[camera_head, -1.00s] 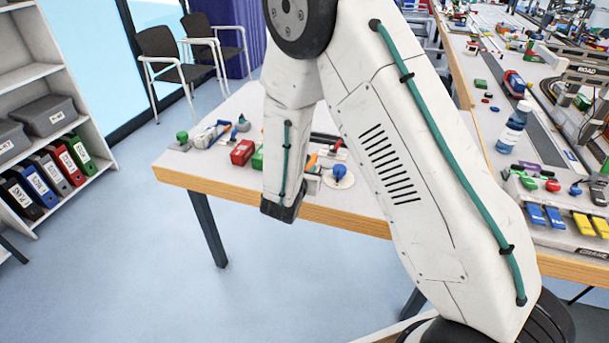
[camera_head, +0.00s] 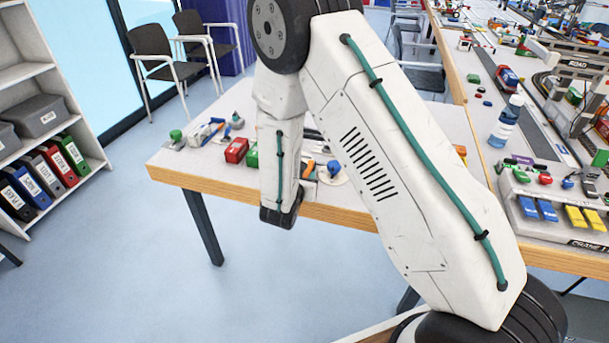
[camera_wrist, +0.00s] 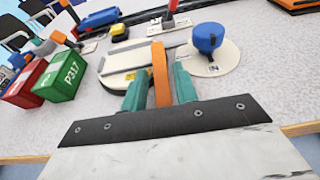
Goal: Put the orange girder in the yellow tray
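The orange girder (camera_wrist: 159,72) stands between the two teal fingers of my gripper (camera_wrist: 160,88) in the wrist view. The fingers are close on both its sides and appear shut on it. In the head view the upper end of the girder (camera_head: 308,169) shows small beside my wrist, near the table's front edge. Behind it in the wrist view are a flat cream-coloured piece and a round white disc with a blue knob (camera_wrist: 208,38). I cannot make out a yellow tray for certain; an orange-yellow piece (camera_head: 460,151) shows partly behind my arm.
A red box (camera_wrist: 25,85) and a green box (camera_wrist: 62,75) marked P317 stand left of my gripper. A bottle (camera_head: 506,122) and a control panel with blue and yellow buttons (camera_head: 548,210) are on the right table. My arm hides much of the near table.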

